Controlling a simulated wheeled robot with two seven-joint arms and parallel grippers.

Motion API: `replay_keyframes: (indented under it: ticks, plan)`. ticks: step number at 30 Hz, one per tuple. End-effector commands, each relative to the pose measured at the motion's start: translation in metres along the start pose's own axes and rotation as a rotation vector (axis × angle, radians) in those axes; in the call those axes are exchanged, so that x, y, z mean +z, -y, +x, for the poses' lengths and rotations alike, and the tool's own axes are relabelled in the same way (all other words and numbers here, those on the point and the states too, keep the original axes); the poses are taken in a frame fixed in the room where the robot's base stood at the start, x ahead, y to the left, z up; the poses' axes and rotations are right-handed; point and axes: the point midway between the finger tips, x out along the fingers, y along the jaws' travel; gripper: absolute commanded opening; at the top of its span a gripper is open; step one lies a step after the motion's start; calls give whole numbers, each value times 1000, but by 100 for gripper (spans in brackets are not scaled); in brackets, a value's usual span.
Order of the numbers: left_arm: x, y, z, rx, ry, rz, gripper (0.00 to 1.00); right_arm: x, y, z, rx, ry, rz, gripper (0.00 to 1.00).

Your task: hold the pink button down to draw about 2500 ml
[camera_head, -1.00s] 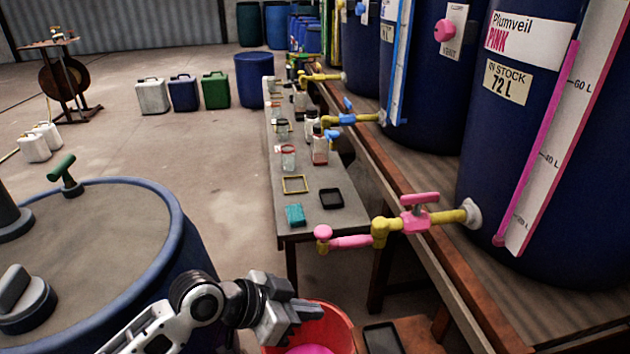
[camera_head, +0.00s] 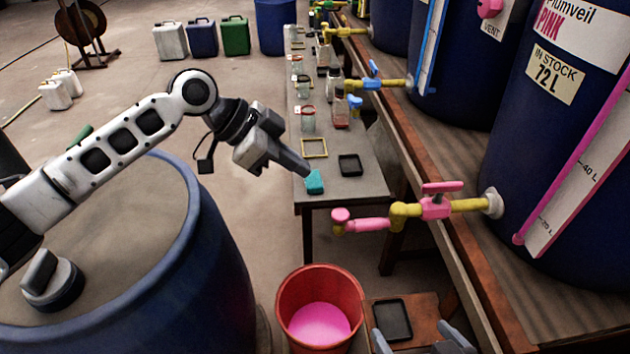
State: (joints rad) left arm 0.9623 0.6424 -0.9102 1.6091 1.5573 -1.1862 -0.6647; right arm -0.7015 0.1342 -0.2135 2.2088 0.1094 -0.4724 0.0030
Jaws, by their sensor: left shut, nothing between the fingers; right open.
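The pink button (camera_head: 340,215) is a round cap on the end of the pink spout (camera_head: 365,224). The spout hangs on a yellow pipe with a pink lever valve (camera_head: 435,207), from the dark blue vat (camera_head: 530,140) labelled Plumveil PINK, 72 L. A red bucket (camera_head: 291,312) with pink liquid (camera_head: 320,322) stands on the floor below the spout. My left gripper (camera_head: 305,171) is shut and empty, above and left of the button, its tips apart from it. My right gripper (camera_head: 420,338) is open at the bottom edge, only partly in view.
A narrow grey table (camera_head: 345,187) holds a turquoise sponge (camera_head: 315,183), a black tray (camera_head: 350,165), a yellow frame (camera_head: 314,148) and several jars. A low wooden stand with a black tray (camera_head: 393,319) is right of the bucket. A large blue drum (camera_head: 190,270) stands left.

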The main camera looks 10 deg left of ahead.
Motion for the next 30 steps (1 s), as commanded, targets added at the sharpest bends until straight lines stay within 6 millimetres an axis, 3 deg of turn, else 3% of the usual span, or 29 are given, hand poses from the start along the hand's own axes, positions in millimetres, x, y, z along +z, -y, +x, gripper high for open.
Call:
replay_keyframes:
  ticks: [14,15,21,30]
  plan:
    - [0,-1,96,1,0,0,0,2,0,1,-1,1,0,100]
    - [8,0,100,0,4,-2,0,2,0,1,-1,0,0,100]
    - [24,0,116,0,1,-3,0,1,0,1,-1,-2,-1,100]
    - [29,0,120,-1,0,0,0,-1,0,0,-1,-7,-2,100]
